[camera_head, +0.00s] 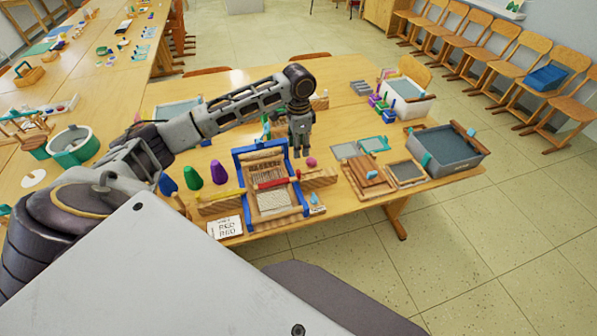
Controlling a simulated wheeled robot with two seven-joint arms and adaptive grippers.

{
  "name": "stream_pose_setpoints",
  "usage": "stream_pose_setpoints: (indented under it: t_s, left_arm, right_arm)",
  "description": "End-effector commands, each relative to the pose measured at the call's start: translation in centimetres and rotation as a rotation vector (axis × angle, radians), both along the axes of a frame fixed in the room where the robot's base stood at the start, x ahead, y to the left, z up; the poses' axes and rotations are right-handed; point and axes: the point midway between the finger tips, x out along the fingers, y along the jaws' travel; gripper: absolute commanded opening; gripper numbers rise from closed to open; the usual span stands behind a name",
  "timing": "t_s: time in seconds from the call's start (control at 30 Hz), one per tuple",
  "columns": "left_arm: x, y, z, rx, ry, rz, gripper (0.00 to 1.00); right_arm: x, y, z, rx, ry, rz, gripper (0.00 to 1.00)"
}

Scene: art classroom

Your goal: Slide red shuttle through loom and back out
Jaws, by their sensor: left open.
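The loom (247,192) has a blue frame with pale warp threads and wooden parts, and it stands on the table near the front edge. The red shuttle (277,182) lies across the loom, with its right part toward the loom's right side post. My left gripper (302,153) hangs fingers-down above and just behind the loom's right side, open and empty. It appears apart from the shuttle. My right gripper is not in view.
Green and purple cones (218,172) stand left of the loom. A printed card (225,228) lies at its front left. A pink ball (311,162) sits right of my gripper. Wooden boards (366,178) and a grey tub (446,150) are further right. Free floor lies in front.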

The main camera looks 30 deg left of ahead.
Motion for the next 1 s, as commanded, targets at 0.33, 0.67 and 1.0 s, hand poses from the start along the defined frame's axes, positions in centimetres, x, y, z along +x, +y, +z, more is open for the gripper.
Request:
stream_pose_setpoints:
  t_s: [0.33,0.67,1.0]
  left_arm:
    - [-0.1,0.0,-3.6,0.001,0.002,-0.001,0.41]
    - [-0.1,0.0,-8.0,0.001,0.003,-0.001,0.41]
    - [-0.1,0.0,-12.0,0.001,0.002,-0.001,0.41]
  right_arm:
    - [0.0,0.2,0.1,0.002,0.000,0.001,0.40]
    - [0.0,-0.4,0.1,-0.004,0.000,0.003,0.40]
    - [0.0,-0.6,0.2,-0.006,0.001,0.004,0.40]
